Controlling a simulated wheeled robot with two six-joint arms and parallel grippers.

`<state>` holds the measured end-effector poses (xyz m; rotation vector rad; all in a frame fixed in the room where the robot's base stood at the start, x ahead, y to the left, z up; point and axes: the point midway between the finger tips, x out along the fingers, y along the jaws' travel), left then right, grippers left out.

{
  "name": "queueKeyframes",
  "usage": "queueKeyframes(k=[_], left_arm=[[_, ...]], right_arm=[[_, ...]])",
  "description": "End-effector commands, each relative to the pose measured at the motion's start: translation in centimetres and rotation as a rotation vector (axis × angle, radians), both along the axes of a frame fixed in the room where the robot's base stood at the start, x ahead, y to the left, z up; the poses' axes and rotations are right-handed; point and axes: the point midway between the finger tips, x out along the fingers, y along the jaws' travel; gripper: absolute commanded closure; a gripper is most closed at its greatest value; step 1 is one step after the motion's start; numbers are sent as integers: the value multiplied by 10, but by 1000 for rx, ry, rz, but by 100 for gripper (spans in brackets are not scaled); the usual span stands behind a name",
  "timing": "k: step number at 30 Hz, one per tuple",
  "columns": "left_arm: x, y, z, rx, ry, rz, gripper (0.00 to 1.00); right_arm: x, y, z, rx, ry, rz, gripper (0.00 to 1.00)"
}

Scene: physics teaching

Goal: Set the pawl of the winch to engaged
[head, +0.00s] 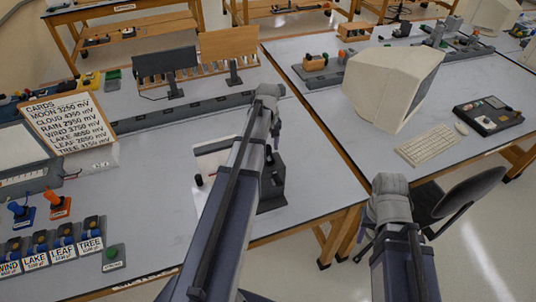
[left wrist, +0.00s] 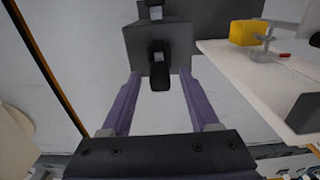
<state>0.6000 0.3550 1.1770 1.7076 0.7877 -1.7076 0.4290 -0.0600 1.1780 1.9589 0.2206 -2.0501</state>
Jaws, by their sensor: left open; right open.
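A dark grey apparatus, apparently the winch (head: 272,188), stands on the near table, partly hidden behind my left arm in the head view. In the left wrist view, a dark grey block of it (left wrist: 135,45) carries a short black lever (left wrist: 160,72) that looks like the pawl. I cannot tell the pawl's setting. My left gripper (left wrist: 160,78) is open, with its purple fingers on either side of the black lever and their tips close to the block. Contact cannot be made out.
A white board (left wrist: 235,75) with a yellow block (left wrist: 246,32) and a small grey clamp lies right of the lever. A card sign (head: 68,128) and labelled cards stand on the left. A monitor (head: 392,88) and keyboard (head: 426,146) occupy the right table.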

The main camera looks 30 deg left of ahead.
Motion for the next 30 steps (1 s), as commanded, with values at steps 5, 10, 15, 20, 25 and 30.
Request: queueKeyframes(k=[5, 10, 15, 20, 25, 30], left_arm=[[0, 0, -13, 0, 0, 0, 39], [0, 0, -12, 0, 0, 0, 39], [0, 0, -12, 0, 0, 0, 49], [0, 0, -12, 0, 0, 0, 67], [0, 0, -12, 0, 0, 0, 86], [0, 0, -12, 0, 0, 0, 100]], right_arm=[[0, 0, -13, 0, -1, 3, 50], [0, 0, -12, 0, -1, 3, 50], [0, 0, -12, 0, -1, 3, 50], [0, 0, -12, 0, 0, 3, 50], [0, 0, -12, 0, 0, 3, 50], [0, 0, -12, 0, 0, 3, 50]])
